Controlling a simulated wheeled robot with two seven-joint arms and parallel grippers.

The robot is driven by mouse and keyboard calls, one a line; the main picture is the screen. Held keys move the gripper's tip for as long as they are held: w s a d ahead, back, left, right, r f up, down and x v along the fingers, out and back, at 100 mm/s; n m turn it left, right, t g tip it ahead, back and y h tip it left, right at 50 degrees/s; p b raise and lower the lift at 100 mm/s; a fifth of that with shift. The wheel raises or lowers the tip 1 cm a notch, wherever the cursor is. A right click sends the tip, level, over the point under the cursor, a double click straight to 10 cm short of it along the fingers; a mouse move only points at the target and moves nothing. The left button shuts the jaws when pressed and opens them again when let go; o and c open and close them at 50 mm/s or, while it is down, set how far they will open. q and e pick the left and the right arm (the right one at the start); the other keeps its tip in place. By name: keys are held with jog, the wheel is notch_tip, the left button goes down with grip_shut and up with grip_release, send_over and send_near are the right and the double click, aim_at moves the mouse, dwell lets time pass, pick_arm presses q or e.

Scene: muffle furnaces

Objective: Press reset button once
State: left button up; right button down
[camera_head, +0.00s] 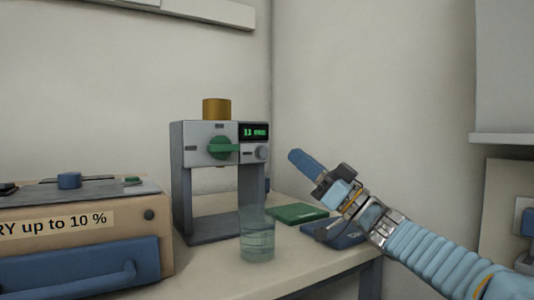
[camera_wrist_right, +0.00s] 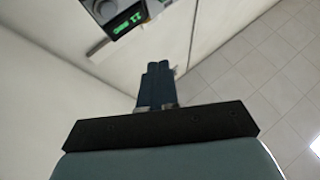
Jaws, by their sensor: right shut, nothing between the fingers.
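A grey machine (camera_head: 178,155) stands on the table, with a lit green display (camera_head: 254,132), a green lever knob (camera_head: 221,148) and a small round grey button or knob (camera_head: 261,153) on its front. No label marks the reset button legibly. My right gripper (camera_head: 293,156) is shut and empty, its blue fingers pointing up-left towards the machine from its right, apart from it. In the right wrist view the gripper's fingers (camera_wrist_right: 158,67) are together, with the display (camera_wrist_right: 126,21) beyond them at upper left. My left gripper is not in view.
A clear glass of liquid (camera_head: 257,240) stands before the machine's right side. A green pad (camera_head: 299,213) and a blue item (camera_head: 340,240) lie to its right. A tan and blue box (camera_head: 120,235) is at left. Bare table (camera_head: 220,265) shows in front.

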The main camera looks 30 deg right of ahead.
aim_at(263, 153)
jog(key=shift+w, duration=0.1)
jog(key=w+p, duration=0.3)
jog(key=w, duration=0.5)
jog(key=shift+w+a+p, duration=0.25)
jog(key=shift+a+p, duration=0.15)
jog(key=shift+w, duration=0.1)
dwell(1.9)
jog(key=shift+w+p, duration=0.3)
jog(key=shift+w, duration=0.05)
